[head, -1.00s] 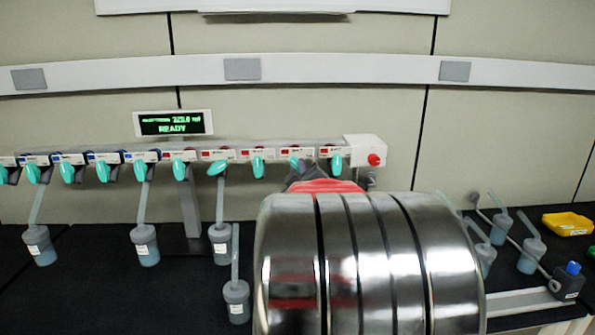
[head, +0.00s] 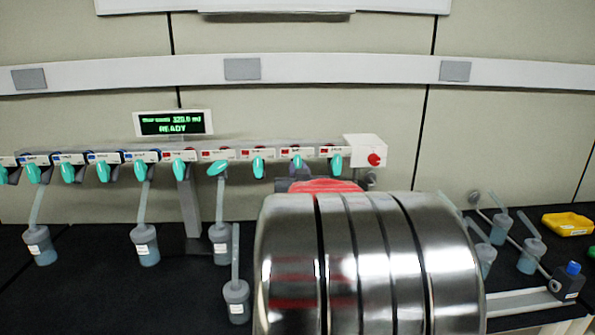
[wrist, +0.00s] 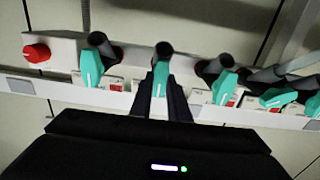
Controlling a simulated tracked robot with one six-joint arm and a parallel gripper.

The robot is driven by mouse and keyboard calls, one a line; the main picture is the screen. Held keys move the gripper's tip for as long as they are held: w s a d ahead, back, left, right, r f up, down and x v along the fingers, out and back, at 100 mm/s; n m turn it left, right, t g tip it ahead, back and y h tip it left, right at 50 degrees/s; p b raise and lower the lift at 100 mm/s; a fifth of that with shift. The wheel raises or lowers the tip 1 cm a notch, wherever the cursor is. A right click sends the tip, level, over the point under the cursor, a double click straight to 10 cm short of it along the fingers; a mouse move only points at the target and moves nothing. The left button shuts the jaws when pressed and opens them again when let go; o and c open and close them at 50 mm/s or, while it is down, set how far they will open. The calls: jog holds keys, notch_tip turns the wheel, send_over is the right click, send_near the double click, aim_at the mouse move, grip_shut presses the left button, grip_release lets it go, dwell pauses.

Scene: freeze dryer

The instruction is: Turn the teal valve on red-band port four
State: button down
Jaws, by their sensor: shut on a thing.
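Several teal valves hang along the manifold rail. The teal valve (head: 297,161) second from the right end has a red-marked label and points about straight down. It also shows in the wrist view (wrist: 160,80), where its handle lies in line with my gripper (wrist: 163,92). My gripper is shut on that handle, its dark fingers at the handle's sides. In the head view my arm's large metal housing hides most of the gripper. The port lettering is too small to read.
Neighbouring teal valves (head: 258,166) and (head: 337,160) hang close on both sides. A white box with a red knob (head: 375,160) ends the rail. Flasks (head: 145,245) hang below or stand on the black bench. A green display (head: 172,123) reads READY.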

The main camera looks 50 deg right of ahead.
jog(key=shift+f, duration=0.2)
jog(key=c, duration=2)
grip_release()
jog(key=shift+d, duration=0.1)
jog(key=shift+c, duration=0.2)
jog(key=o, duration=0.4)
jog(key=shift+r, duration=0.1)
jog(key=shift+c, duration=0.2)
